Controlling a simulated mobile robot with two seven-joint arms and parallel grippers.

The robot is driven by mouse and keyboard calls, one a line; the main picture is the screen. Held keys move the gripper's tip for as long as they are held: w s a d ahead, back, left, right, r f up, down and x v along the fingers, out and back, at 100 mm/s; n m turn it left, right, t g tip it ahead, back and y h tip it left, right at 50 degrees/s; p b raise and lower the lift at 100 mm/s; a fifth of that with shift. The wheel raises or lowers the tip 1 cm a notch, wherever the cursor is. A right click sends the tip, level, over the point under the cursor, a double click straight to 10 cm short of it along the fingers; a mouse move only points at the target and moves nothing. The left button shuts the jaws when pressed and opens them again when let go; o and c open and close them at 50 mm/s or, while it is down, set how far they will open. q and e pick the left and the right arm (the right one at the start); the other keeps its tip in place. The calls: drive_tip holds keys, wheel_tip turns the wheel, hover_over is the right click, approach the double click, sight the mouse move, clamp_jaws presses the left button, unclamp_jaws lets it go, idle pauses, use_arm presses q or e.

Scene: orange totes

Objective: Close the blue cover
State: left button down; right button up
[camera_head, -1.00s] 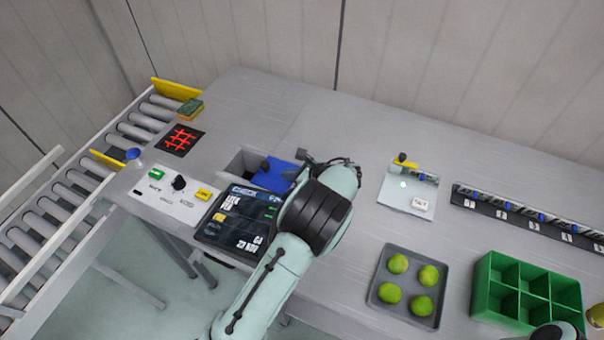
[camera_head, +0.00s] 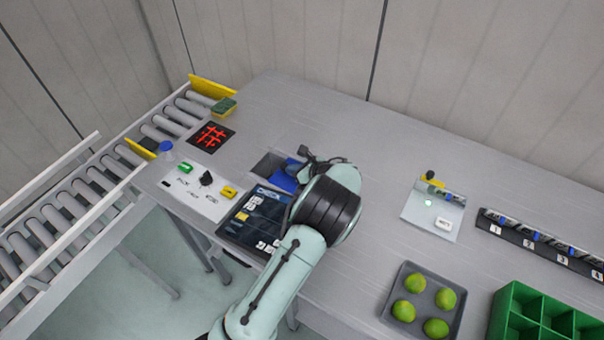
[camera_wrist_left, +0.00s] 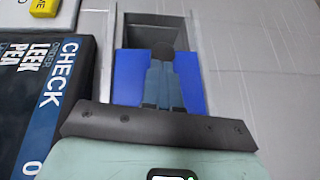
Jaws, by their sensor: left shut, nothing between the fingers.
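The blue cover (camera_head: 284,182) is a flat blue panel at a rectangular opening (camera_head: 268,164) in the table, partly hidden by my left arm in the head view. In the left wrist view the cover (camera_wrist_left: 128,72) spans the near part of the opening (camera_wrist_left: 150,35), and the dark recess beyond it is uncovered. My left gripper (camera_head: 293,165) is over the cover. In the wrist view its fingers (camera_wrist_left: 163,55) are together and empty, with the tips near the cover's far edge. I cannot tell whether they touch it. My right gripper is out of view.
A black screen (camera_head: 255,220) lies right beside the opening, with a button panel (camera_head: 200,190) to its left. A roller conveyor (camera_head: 90,190) runs along the left. A tray of limes (camera_head: 422,300) and a green crate (camera_head: 545,315) stand at right.

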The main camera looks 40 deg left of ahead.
use_arm(q)
drive_tip(key=s+a, duration=0.1)
drive_tip(key=a, duration=0.8)
drive_tip(key=shift+s+a+r, duration=0.1)
drive_tip(key=shift+r, duration=0.05)
drive_tip(key=r, duration=0.1)
hover_over(284, 176)
drive_tip(key=shift+p, duration=0.4)
drive_tip(key=v, duration=0.8)
drive_tip(key=shift+d+r, duration=0.1)
drive_tip(key=shift+d, duration=0.15)
